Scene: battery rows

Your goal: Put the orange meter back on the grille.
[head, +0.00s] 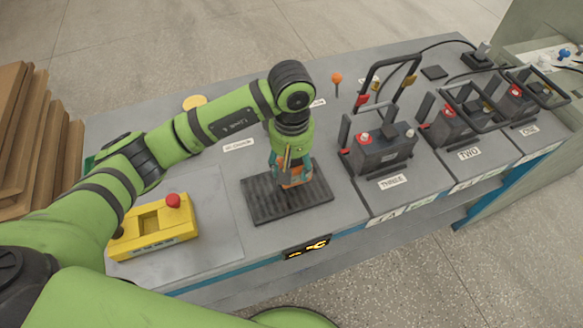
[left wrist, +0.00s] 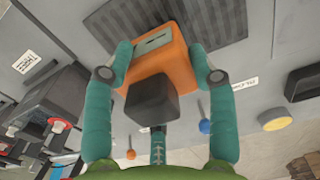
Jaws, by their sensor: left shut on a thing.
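The orange meter (head: 297,180) is upright over the dark ribbed grille (head: 258,209) in the head view, partly hidden by my gripper. My left gripper (head: 288,168) comes down from above and is shut on it. In the left wrist view the teal fingers (left wrist: 160,56) press on both sides of the orange meter (left wrist: 178,76), which has a pale face panel. A dark block covers part of its near side. The grille (left wrist: 221,20) shows behind the meter. I cannot tell whether the meter's base touches the grille. My right gripper is out of view.
A yellow box (head: 150,243) with a red button stands left of the grille. Several black batteries, the nearest one (head: 382,152) labelled THREE, stand to the right with handles and cables. An orange-topped upright tool (head: 336,79) and a yellow disc (head: 194,102) are at the back.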

